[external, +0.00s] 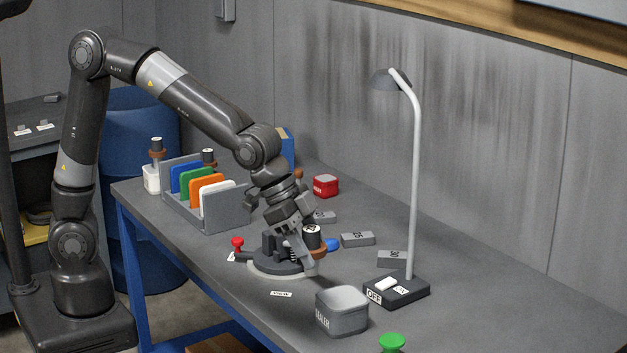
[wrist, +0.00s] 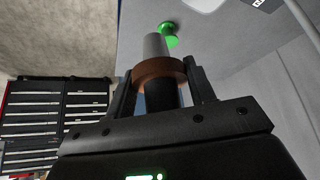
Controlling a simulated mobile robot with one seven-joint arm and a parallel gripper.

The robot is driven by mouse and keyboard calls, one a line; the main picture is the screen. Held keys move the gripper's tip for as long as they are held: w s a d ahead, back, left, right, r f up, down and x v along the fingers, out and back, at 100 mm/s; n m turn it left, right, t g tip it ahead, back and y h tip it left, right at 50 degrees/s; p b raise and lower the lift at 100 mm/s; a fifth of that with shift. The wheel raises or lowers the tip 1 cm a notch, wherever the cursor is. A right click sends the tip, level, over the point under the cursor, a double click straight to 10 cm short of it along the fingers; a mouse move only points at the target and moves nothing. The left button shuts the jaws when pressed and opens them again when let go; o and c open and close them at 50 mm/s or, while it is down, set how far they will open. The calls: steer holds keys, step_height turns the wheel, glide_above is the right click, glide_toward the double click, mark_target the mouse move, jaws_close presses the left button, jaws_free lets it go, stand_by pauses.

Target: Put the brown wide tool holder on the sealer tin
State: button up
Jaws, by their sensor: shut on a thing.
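The brown wide tool holder (external: 318,253) has a brown collar and a dark cylindrical end. My gripper (external: 308,248) is shut on it, above the round dark fixture on the bench. In the wrist view the holder (wrist: 158,70) sits between the two fingers of my gripper (wrist: 161,78), at the brown collar, with a grey tapered end pointing away. The sealer tin (external: 342,312) is a grey square tin with "SEALER" on its side. It stands on the bench in front and to the right of my gripper, apart from the holder.
A dark round fixture (external: 270,262) with a red knob (external: 237,243) is under my gripper. A lamp (external: 414,180) stands on a switch base right of the tin. A green knob (external: 392,342) is at the front. A rack with coloured plates (external: 205,200), grey blocks (external: 358,239) and a red tin (external: 326,185) stand behind.

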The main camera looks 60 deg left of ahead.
steer(key=w+a+f, duration=0.1)
steer(key=w+f, duration=0.1)
steer(key=w, duration=0.1)
steer(key=w+a+f, duration=0.1)
steer(key=w+f, duration=0.1)
steer(key=w, duration=0.1)
steer(key=w+a+f, duration=0.1)
steer(key=w+f, duration=0.1)
steer(key=w, duration=0.1)
steer(key=shift+w, duration=0.4)
steer(key=shift+f, duration=2.05)
steer(key=o, duration=1.2)
steer(key=shift+f, duration=0.15)
steer(key=shift+o, duration=0.2)
